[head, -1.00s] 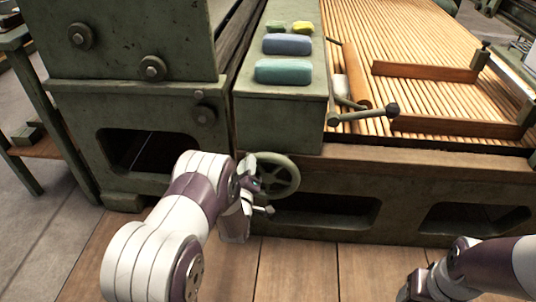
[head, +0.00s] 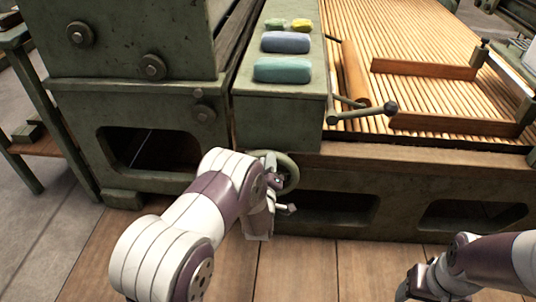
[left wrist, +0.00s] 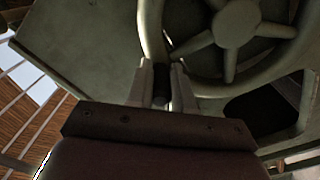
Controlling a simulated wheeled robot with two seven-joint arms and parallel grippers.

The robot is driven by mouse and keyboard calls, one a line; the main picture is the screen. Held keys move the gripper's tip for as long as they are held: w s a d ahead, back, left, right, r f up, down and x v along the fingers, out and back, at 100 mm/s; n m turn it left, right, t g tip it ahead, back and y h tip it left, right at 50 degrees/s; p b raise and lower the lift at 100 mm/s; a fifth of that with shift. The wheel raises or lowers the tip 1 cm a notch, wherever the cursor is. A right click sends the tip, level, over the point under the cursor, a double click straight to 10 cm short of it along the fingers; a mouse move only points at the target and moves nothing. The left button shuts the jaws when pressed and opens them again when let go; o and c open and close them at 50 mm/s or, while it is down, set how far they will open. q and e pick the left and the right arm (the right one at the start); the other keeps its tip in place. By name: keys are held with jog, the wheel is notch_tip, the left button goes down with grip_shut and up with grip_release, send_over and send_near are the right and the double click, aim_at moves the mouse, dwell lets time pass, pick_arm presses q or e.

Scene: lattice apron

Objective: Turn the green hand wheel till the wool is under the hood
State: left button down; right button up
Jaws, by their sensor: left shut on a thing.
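The green hand wheel (head: 291,170) is on the machine's front, below the green box top, partly hidden by my left arm. In the left wrist view its spokes and hub (left wrist: 236,22) show at the upper right. My left gripper (head: 274,184) is at the wheel's rim. In the left wrist view its fingers (left wrist: 161,88) are shut around a dark grip beside the rim. My right gripper (head: 408,288) is low at the right, away from the wheel; its jaws are unclear. I cannot make out any wool. The tall green housing (head: 130,35) at the left may be the hood.
A teal block (head: 282,70), a blue-purple block (head: 286,42) and smaller green and yellow blocks lie on the box top. A slatted wooden bed (head: 410,45) with wooden rails (head: 425,69) spreads right. A ball-ended lever (head: 365,113) juts out. The wooden floor in front is clear.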

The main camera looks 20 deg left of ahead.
aim_at(278, 159)
pick_arm(q)
jog(key=shift+f, duration=0.2)
jog(key=d, duration=0.1)
jog(key=d+f+b, duration=0.1)
jog(key=shift+w+d, duration=0.2)
jog(key=shift+d, duration=0.2)
